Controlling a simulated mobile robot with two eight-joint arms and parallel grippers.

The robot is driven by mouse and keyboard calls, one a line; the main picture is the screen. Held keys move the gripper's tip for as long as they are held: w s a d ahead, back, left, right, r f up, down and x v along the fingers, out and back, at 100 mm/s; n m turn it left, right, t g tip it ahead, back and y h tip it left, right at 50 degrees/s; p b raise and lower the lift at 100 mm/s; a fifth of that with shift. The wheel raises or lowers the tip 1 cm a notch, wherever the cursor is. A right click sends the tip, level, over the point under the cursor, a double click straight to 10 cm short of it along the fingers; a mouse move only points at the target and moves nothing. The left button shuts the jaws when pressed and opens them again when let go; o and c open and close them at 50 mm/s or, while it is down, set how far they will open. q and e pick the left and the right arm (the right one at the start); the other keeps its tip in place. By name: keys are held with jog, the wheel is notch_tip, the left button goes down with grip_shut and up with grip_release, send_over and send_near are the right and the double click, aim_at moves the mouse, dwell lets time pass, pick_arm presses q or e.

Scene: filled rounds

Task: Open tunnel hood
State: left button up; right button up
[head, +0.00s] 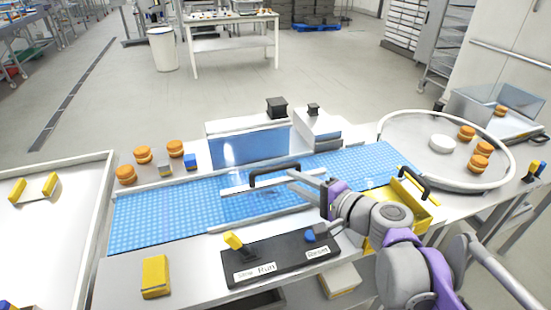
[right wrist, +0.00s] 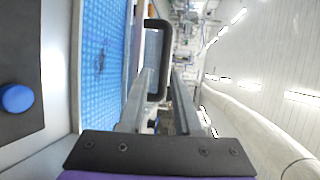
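The tunnel hood (head: 240,190) is a clear cover with a pale front edge, low over the blue conveyor belt (head: 150,222). It looks down. Its black handle (head: 275,174) stands at the front edge and shows in the right wrist view (right wrist: 165,55) just ahead of the fingers. My right gripper (head: 291,179) is at the right end of the handle. Its fingers (right wrist: 163,85) are apart, with a gap between them; the handle bar appears in line with that gap. I cannot tell whether they touch it. My left gripper is not in view.
A black control panel (head: 285,262) with a yellow lever (head: 234,241) and blue knob (head: 311,236) lies in front of the belt. A yellow bin (head: 431,212) stands right, before a round table (head: 405,135) with orange rounds. More rounds (head: 143,155) sit behind the belt's left end.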

aim_at(274, 167)
jog(key=shift+w+a+r, duration=0.15)
jog(key=shift+w+r, duration=0.05)
jog(key=shift+w, duration=0.35)
jog(key=x, duration=0.9)
jog(key=shift+w+a, duration=0.2)
jog(key=shift+a, duration=0.05)
grip_shut()
dwell(0.6)
